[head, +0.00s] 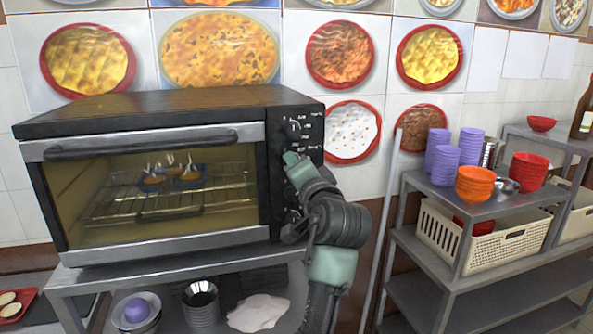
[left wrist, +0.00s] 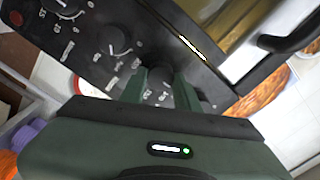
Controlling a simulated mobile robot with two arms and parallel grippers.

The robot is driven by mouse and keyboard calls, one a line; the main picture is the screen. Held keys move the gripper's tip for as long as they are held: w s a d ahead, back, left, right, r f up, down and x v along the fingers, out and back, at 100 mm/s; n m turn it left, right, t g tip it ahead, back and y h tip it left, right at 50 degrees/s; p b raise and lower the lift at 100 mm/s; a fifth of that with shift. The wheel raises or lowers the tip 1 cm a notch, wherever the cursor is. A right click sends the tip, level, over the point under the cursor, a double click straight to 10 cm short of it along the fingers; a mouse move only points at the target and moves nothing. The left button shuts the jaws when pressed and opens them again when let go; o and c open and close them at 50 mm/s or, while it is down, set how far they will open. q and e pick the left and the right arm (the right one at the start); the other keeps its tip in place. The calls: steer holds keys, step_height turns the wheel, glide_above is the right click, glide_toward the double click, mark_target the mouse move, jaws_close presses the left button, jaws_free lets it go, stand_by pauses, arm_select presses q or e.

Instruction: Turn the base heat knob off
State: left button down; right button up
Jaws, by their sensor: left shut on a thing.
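A countertop oven (head: 150,240) has a black control panel (head: 309,125) on its right side. In the left wrist view several black knobs stand in a row, among them a middle knob (left wrist: 117,38) and one farther along (left wrist: 62,8). My left gripper (head: 291,158) is at the upper part of the panel. The left wrist view shows its green fingers (left wrist: 159,95) closed around the sides of the end knob (left wrist: 158,74). The print is too small to tell which knob is the base heat one. My right gripper is not in view.
The oven door (head: 160,252) is shut, with small filled cups (head: 188,173) on the rack inside. The oven stands on a metal table (head: 75,280) with bowls below. To the right, a metal shelf (head: 440,260) holds purple cups (head: 444,165) and orange bowls (head: 475,185). A thin pole (head: 383,225) stands between.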

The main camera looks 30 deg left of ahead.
arm_select(q)
steer(key=shift+f, duration=0.15)
steer(key=c, duration=1)
jaws_free()
steer(key=shift+c, duration=0.2)
